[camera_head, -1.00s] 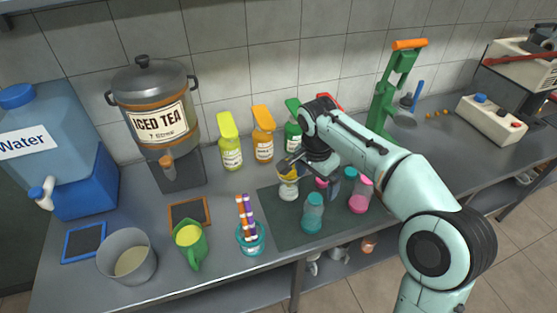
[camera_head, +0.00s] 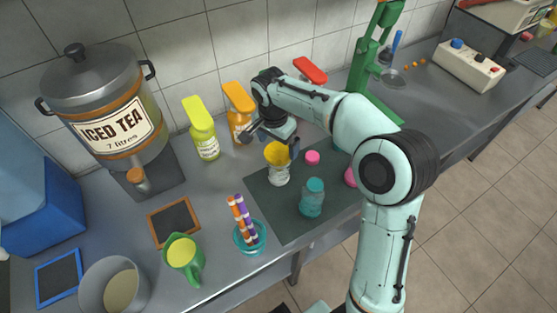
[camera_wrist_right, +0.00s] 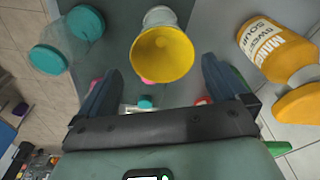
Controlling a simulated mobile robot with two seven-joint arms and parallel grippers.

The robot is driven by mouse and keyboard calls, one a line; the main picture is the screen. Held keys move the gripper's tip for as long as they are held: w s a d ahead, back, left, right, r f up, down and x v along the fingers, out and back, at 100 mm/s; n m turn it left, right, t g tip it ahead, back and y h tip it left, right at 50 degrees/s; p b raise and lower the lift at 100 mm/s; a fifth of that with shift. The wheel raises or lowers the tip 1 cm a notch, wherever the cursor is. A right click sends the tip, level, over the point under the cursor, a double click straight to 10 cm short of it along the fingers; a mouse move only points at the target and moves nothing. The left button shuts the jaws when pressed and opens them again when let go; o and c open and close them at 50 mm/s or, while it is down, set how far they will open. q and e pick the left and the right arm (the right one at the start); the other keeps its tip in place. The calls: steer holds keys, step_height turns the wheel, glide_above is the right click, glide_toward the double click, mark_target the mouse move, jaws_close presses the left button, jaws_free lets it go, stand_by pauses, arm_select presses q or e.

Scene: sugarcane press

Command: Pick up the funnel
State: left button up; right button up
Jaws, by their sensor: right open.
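The yellow funnel (camera_head: 278,153) sits in the mouth of a small pale jar (camera_head: 279,175) on the dark mat (camera_head: 290,220). My right gripper (camera_head: 272,138) is open just behind the funnel, with one finger to either side of it. In the right wrist view the wide yellow mouth of the funnel (camera_wrist_right: 162,57) shows between the two spread fingers, with a gap on both sides. I cannot see contact. My left gripper is not in view.
A teal-lidded jar (camera_head: 312,198) and a pink lid (camera_head: 312,157) are right of the funnel. An orange sauce bottle (camera_head: 238,110) stands close behind my right gripper. A cup of striped straws (camera_head: 248,236) and a green jug (camera_head: 184,254) are at left.

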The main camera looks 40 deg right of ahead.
mark_target(280, 161)
steer(key=f, duration=0.5)
steer(key=shift+w+d+f, duration=0.25)
steer(key=shift+d+f, duration=0.1)
steer(key=c, duration=0.8)
